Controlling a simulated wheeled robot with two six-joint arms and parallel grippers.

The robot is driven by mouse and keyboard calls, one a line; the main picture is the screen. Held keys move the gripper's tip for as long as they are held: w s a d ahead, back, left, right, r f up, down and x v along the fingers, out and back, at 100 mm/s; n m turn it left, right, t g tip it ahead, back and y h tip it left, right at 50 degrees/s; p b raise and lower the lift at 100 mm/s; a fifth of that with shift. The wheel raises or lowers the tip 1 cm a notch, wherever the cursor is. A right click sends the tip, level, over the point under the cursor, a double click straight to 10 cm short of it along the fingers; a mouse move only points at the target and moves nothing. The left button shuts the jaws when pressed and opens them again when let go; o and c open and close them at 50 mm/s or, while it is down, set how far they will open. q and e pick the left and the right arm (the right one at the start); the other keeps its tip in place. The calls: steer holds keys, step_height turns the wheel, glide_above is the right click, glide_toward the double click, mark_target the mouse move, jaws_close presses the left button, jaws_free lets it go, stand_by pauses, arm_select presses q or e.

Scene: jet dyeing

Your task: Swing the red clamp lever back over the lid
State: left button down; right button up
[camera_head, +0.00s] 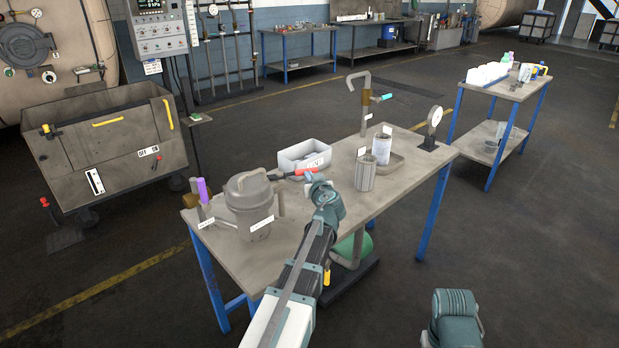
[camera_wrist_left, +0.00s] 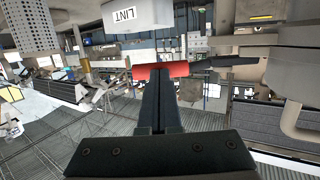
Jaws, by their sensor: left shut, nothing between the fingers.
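The grey lidded pot (camera_head: 250,205) stands at the left end of the workbench, its round lid (camera_head: 248,185) on top. The red clamp lever (camera_head: 297,174) sticks out to the right of the lid, away from over it. My left gripper (camera_head: 308,177) is at the lever's red end. In the left wrist view, the shut fingers (camera_wrist_left: 159,90) point at the red grip (camera_wrist_left: 160,72), which lies across their tips. The lever's dark bar (camera_wrist_left: 225,62) runs right toward the pot (camera_wrist_left: 295,90). I cannot tell whether the fingertips touch the grip. My right gripper is out of view.
A grey bin (camera_head: 305,157) labelled LINT (camera_wrist_left: 124,17) sits just behind the lever. A purple-topped item (camera_head: 202,190) stands left of the pot. Metal canisters (camera_head: 366,172), a bent pipe (camera_head: 366,95) and a dial gauge (camera_head: 434,120) stand further right on the bench (camera_head: 330,205).

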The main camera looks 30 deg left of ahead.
mark_target(310, 169)
arm_select(q)
steer(key=w+n+g+y, duration=0.1)
steer(key=w+a+n+g+y, duration=0.1)
steer(key=w+g, duration=0.1)
steer(key=shift+a+n, duration=0.2)
steer(key=shift+n, duration=0.2)
steer(key=shift+w+a, duration=0.55)
steer(key=shift+a, duration=0.05)
steer(key=shift+w+r, duration=0.1)
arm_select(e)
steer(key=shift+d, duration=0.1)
